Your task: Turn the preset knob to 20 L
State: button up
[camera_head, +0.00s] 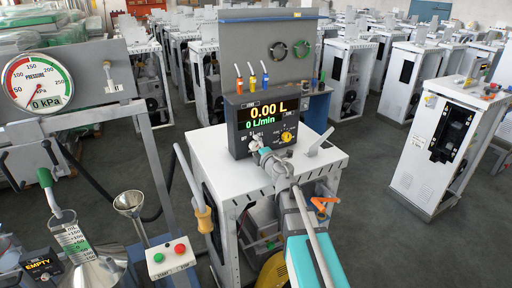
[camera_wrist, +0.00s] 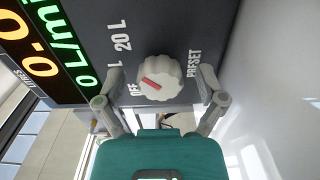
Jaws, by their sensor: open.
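The preset knob (camera_wrist: 160,78) is a pale, scalloped dial with a red pointer mark, on a dark panel (camera_wrist: 160,22). In the wrist view the mark lies on its lower-left part, towards the OFF label; the exact setting is hard to tell. The 20 L label (camera_wrist: 122,36) is to its upper left, PRESET to its right, and another L label is partly hidden. My gripper (camera_wrist: 156,90) is open, one finger on each side of the knob; contact cannot be told. In the head view my gripper (camera_head: 262,154) is at the panel's lower left.
The display (camera_head: 265,112) reads 0.00 L and 0 L/min. A yellow knob (camera_head: 287,137) is right of my gripper. Coloured nozzles stand above the panel. A pressure gauge (camera_head: 38,84) and a red-and-green button box (camera_head: 171,256) are at left. Several white cabinets stand behind.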

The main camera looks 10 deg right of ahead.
jog(key=shift+v, duration=3.75)
